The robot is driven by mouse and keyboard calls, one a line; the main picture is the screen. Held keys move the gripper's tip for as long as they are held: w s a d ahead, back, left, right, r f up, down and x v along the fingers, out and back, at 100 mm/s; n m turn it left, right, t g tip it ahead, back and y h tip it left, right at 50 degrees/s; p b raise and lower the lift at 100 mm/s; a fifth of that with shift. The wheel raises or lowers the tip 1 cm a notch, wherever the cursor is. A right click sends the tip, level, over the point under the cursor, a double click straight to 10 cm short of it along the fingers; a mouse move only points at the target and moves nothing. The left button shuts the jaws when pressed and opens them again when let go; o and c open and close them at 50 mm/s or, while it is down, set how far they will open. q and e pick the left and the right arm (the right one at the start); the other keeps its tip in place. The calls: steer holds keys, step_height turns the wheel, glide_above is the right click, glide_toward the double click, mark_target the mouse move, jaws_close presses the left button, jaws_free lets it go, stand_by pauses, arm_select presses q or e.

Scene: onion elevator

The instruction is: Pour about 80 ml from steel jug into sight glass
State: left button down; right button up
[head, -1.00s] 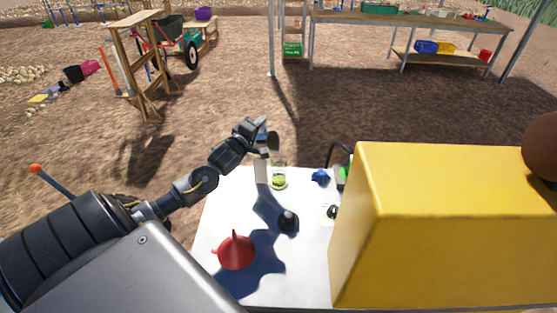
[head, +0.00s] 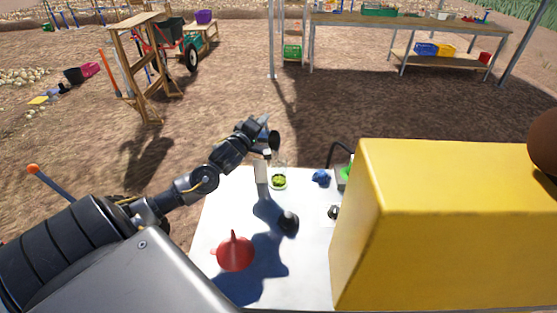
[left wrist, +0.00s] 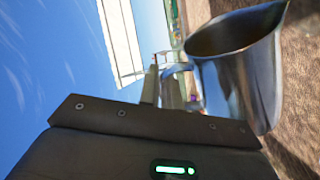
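The steel jug (left wrist: 240,65) fills the right of the left wrist view, with its dark mouth and spout at the top. My left gripper (left wrist: 158,82) appears shut on its handle. In the head view the jug (head: 274,141) is a small dark, tilted shape at the end of my left gripper (head: 264,138). It is above the sight glass (head: 279,170), a clear upright vessel with yellow-green matter low inside. I cannot tell whether liquid is flowing between them. My right gripper is not in view.
The white tabletop (head: 217,215) holds a red funnel (head: 234,253), a dark round-topped object (head: 288,222), a blue item (head: 321,177) and a pale upright block (head: 261,172) beside the glass. A large yellow box (head: 440,230) hides the table's right side.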

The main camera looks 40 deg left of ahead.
arm_select(q)
steer(key=shift+d+r, duration=0.15)
steer(key=shift+w+d+r+m+p, duration=0.1)
steer(key=shift+d+r+m+p, duration=0.1)
steer(key=shift+d+m+p, duration=0.3)
stand_by(0.9)
steer(key=shift+r+m, duration=0.1)
steer(key=shift+m, duration=0.3)
steer(key=shift+w+d+f+m, duration=0.1)
steer(key=shift+d+f+m, duration=0.35)
steer(key=shift+d+m, duration=0.2)
stand_by(0.9)
steer(key=a+n, duration=0.2)
steer(key=a+n+b, duration=0.1)
steer(key=shift+s+a, duration=0.15)
steer(key=shift+s, duration=0.15)
steer(key=shift+a+n+p, duration=0.15)
steer(key=shift+n+p, duration=0.2)
steer(key=shift+p, duration=0.15)
steer(key=shift+f, duration=0.1)
